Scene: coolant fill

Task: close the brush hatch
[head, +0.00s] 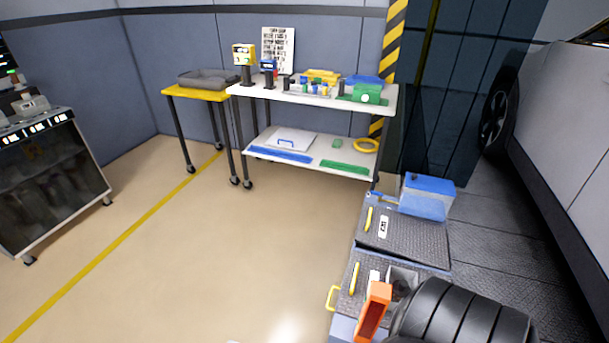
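A low floor unit stands at the lower right, with two dark textured panels. The far panel (412,243) lies flat and carries a yellow bar handle (368,219) and a small white label, too small to read. The near panel (348,302) has another yellow bar (354,279) and is partly covered by my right arm. I cannot tell which panel is the brush hatch, or whether one stands open. My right gripper (380,300), with an orange part, is over the near panel; its fingertips are unclear. My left gripper is out of view.
A blue box (428,195) stands behind the far panel. A yellow loop handle (332,298) sticks out at the unit's left. A white cart (312,96) with tools and a yellow-topped table (195,95) are farther back.

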